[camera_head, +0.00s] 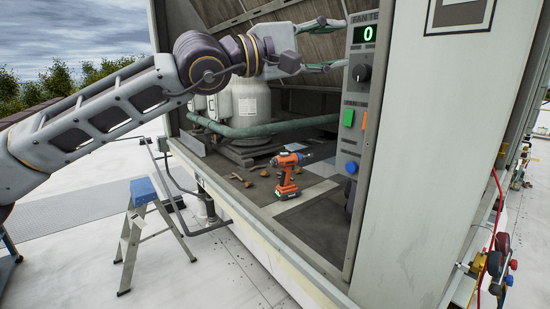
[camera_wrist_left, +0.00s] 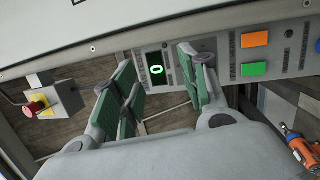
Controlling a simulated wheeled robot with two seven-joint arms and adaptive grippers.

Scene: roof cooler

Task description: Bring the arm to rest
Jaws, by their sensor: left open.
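My left arm (camera_head: 110,100) comes in from the left in the head view and reaches into the top of the open cooler housing (camera_head: 185,20). My left gripper (camera_head: 332,45) is open, with its fingers pointing right, close to the FAN TE... control panel (camera_head: 352,110). In the left wrist view the green-padded fingers (camera_wrist_left: 160,95) are spread apart with nothing between them, and a green 0 display (camera_wrist_left: 157,70) shows in the gap behind. I cannot tell whether a finger touches the panel. My right gripper is not in view.
An orange drill (camera_head: 287,175) stands on the housing floor, with small loose bits around it. A grey tank (camera_head: 245,105) and green pipe (camera_head: 270,128) are behind. A stepladder (camera_head: 140,195) stands outside at left. A red emergency button (camera_wrist_left: 35,106) shows in the wrist view.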

